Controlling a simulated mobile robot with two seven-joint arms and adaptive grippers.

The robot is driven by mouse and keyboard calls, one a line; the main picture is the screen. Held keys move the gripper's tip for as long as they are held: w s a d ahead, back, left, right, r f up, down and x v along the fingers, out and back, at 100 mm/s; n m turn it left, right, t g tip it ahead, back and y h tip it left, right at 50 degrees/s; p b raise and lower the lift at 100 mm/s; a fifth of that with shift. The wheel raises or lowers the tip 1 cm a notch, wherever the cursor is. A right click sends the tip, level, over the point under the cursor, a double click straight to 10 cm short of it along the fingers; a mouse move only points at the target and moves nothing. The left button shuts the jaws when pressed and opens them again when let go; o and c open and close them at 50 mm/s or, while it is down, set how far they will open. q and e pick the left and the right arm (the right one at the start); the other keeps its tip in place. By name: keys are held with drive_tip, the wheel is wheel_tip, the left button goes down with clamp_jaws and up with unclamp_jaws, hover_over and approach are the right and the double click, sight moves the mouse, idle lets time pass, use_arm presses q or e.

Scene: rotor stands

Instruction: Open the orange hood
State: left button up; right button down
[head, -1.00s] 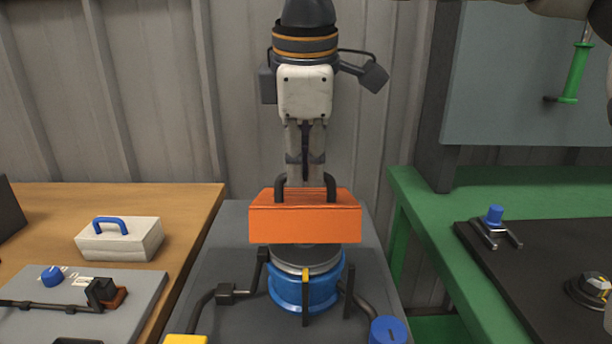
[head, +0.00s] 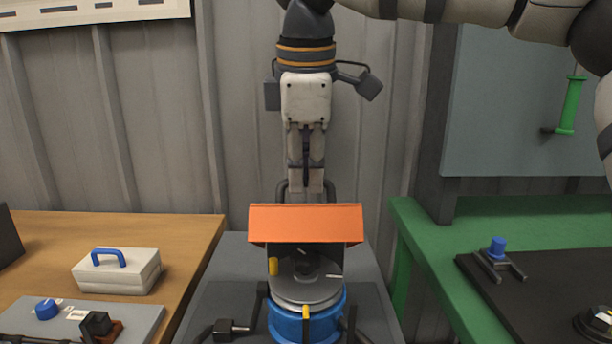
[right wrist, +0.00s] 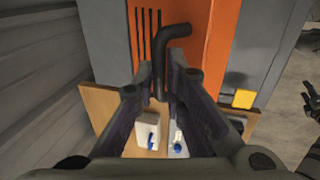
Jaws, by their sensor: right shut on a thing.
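The orange hood (head: 306,222) is tilted up above the blue rotor stand (head: 304,327) in the head view. The grey disc (head: 304,284) below it is exposed. My right gripper (head: 306,188) is behind the hood's upper edge, shut on its black handle (head: 281,193). In the right wrist view, the fingers (right wrist: 162,88) close around the black handle (right wrist: 174,60) on the orange hood (right wrist: 198,70).
A wooden table (head: 190,228) at left bears a white box (head: 118,273) with a blue handle. A green bench (head: 430,225) stands at right with a blue-knobbed fixture (head: 497,252). A metal wall (head: 240,110) is behind my gripper.

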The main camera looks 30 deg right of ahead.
drive_tip(key=shift+w+d+r, duration=0.45)
drive_tip(key=shift+w+r, duration=0.05)
drive_tip(key=shift+w, duration=0.2)
use_arm(q)
drive_tip(key=shift+s+f, duration=0.1)
drive_tip(key=shift+s, duration=0.05)
use_arm(e)
drive_tip(key=shift+w+d+r, duration=0.2)
drive_tip(key=shift+w+d, duration=0.1)
drive_tip(key=shift+w, duration=0.25)
drive_tip(key=shift+w+d+r, duration=0.2)
drive_tip(key=shift+w+d, duration=0.1)
drive_tip(key=shift+w, duration=0.2)
